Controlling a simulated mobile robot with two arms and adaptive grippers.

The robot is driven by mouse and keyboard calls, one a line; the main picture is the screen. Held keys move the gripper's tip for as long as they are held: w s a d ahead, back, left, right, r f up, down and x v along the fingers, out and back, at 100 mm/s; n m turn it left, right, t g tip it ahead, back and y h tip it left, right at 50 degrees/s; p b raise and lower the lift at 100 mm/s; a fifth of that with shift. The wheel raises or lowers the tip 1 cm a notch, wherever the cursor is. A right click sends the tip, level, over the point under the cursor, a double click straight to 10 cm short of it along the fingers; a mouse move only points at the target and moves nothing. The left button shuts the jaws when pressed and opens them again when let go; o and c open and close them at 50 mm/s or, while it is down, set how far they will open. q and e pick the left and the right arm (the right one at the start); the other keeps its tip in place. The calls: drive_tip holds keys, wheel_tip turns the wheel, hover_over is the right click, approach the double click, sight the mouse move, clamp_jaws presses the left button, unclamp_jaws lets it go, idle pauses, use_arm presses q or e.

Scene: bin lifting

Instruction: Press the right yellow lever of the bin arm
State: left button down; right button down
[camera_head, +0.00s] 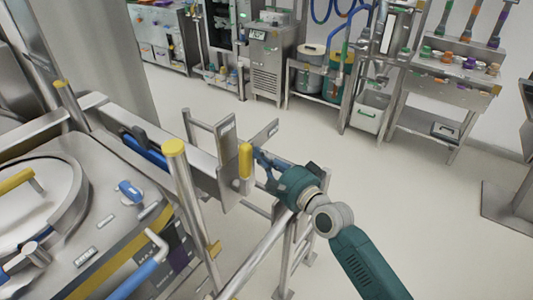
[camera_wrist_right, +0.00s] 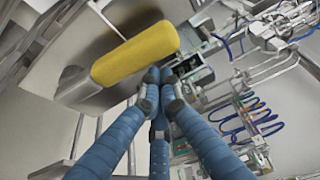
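A yellow lever (camera_head: 246,160) stands upright at the end of the steel bin arm (camera_head: 204,163) in the head view. It shows as a large yellow cylinder (camera_wrist_right: 135,54) in the right wrist view. My right gripper (camera_head: 261,158) is just right of this lever, coming from the lower right. In the wrist view its three blue fingers (camera_wrist_right: 163,78) meet at their tips, with nothing seen between them. The tips are beside the lever's end; I cannot tell whether they touch it. My left gripper is not in view.
A yellow-capped post (camera_head: 174,148) stands left of the lever. A steel vessel (camera_head: 70,195) with a round lid fills the lower left. Steel frame bars run below the arm. Carts and a shelf (camera_head: 445,84) line the back wall. The floor (camera_head: 420,210) at right is clear.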

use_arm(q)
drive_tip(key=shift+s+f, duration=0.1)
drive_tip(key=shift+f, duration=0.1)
use_arm(e)
drive_tip(key=shift+s+a+r+n+t, duration=0.25)
drive_tip(key=shift+s+a+n, duration=0.2)
drive_tip(key=shift+s+n, duration=0.25)
drive_tip(key=shift+f, duration=0.1)
